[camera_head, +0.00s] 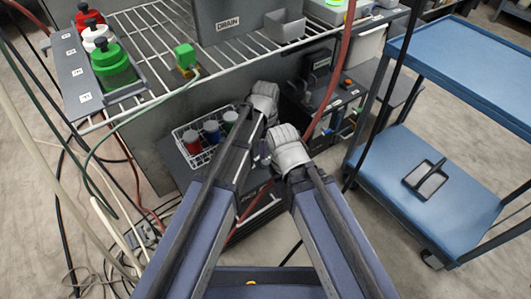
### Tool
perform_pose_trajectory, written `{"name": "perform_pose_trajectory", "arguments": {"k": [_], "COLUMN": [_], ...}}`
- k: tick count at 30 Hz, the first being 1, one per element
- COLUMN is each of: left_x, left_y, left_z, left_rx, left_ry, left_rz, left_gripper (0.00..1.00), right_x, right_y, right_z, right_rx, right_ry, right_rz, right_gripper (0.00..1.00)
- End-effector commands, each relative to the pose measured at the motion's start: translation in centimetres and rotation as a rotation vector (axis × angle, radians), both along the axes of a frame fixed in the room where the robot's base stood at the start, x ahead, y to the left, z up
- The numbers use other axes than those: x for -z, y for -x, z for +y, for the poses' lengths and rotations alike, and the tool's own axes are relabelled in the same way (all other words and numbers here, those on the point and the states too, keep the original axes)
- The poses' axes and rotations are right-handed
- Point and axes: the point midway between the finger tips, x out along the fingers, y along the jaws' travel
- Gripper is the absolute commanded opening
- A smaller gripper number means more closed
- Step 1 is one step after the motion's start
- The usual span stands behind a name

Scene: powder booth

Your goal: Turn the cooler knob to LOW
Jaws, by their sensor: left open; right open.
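No knob marked LOW can be made out in the head view. A dark unit with slatted vents (262,212) sits under the wire shelf, largely hidden behind my arms; it may be the cooler, but I cannot tell. A dark box (334,98) with an orange-red knob or button and small coloured fittings stands to the right of my grippers. My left gripper (264,100) is open at the shelf's front edge, beside the wire basket. My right gripper (286,150) is open, lower and slightly right, left of the box. Neither visibly holds anything. Their fingertips are hard to make out.
A wire basket (188,158) with red, blue and green containers lies left of my grippers. The wire shelf (160,32) bears a DRAIN bin (228,20). A blue cart (455,205) stands right. Hoses and cables hang around; a red hose (334,88) passes near my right gripper.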

Motion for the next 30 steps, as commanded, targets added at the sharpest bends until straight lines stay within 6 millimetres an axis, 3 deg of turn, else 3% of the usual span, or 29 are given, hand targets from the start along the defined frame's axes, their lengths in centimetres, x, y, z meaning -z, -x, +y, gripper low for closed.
{"name": "perform_pose_trajectory", "arguments": {"k": [8, 24, 30], "left_x": [0.9, 7.1, 7.9], "left_y": [0.0, 0.0, 0.0], "left_z": [0.0, 0.0, 0.0], "left_rx": [-0.001, -0.003, -0.003], "left_ry": [0.0, 0.0, 0.0], "left_rz": [0.0, 0.0, 0.0], "left_gripper": [0.71, 0.71, 0.71], "right_x": [0.9, 7.1, 7.9], "right_y": [0.0, 0.0, 0.0], "right_z": [0.0, 0.2, 0.2], "right_rx": [-0.002, -0.009, -0.006], "right_ry": [-0.001, -0.008, -0.008], "right_rz": [0.001, 0.0, -0.001], "right_gripper": [0.5, 0.5, 0.5]}}
